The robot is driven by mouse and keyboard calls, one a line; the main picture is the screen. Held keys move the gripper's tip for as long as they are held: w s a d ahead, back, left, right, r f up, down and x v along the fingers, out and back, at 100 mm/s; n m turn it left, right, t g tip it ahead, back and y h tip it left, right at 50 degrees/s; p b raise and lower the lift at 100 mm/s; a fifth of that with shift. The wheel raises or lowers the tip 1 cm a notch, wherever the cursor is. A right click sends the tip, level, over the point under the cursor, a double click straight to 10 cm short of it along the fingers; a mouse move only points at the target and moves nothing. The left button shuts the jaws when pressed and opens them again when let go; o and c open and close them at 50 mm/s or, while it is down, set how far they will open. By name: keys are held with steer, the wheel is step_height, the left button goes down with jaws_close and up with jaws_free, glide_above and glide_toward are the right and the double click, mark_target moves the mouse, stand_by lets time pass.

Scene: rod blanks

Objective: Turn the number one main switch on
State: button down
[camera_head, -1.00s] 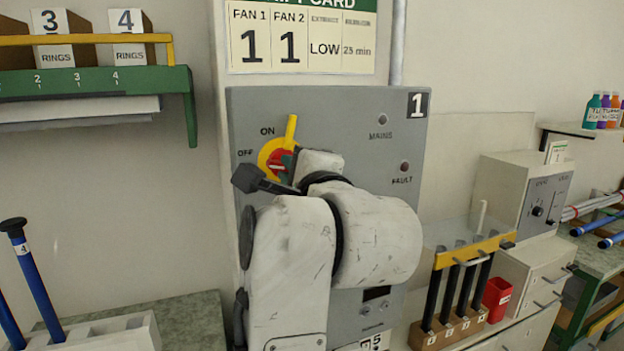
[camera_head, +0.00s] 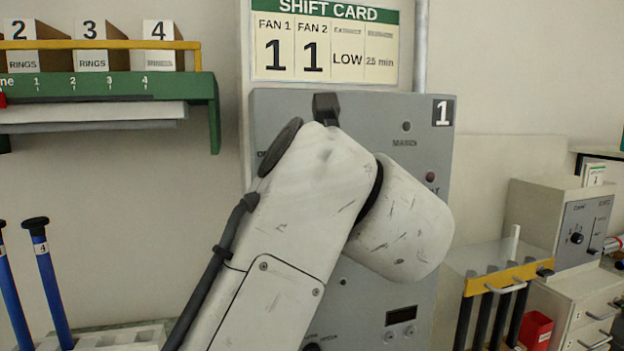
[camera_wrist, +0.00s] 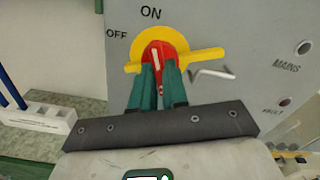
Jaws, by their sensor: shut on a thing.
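The main switch shows in the wrist view as a red knob (camera_wrist: 160,58) on a yellow plate (camera_wrist: 137,47) on the grey panel. ON is printed above it and OFF to its left. The white mark on the knob points up towards ON. A yellow tab (camera_wrist: 207,55) sticks out to the right of the plate. My gripper (camera_wrist: 160,75) has its green fingers shut on the red knob from below. In the head view the panel (camera_head: 440,150) is marked 1, and my arm hides the switch and my gripper.
MAINS and FAULT lamps (camera_head: 430,177) sit on the panel's right. A green rack (camera_head: 110,85) is at upper left, a holder with blue rods (camera_head: 50,285) at lower left, and a yellow-barred stand (camera_head: 500,280) at right.

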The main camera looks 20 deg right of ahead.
steer(key=shift+f+m, duration=0.15)
steer(key=shift+m, duration=2.05)
steer(key=c, duration=1.1)
jaws_free()
steer(key=shift+c, duration=0.2)
steer(key=shift+s, duration=0.1)
steer(key=s, duration=1)
steer(key=shift+s, duration=0.35)
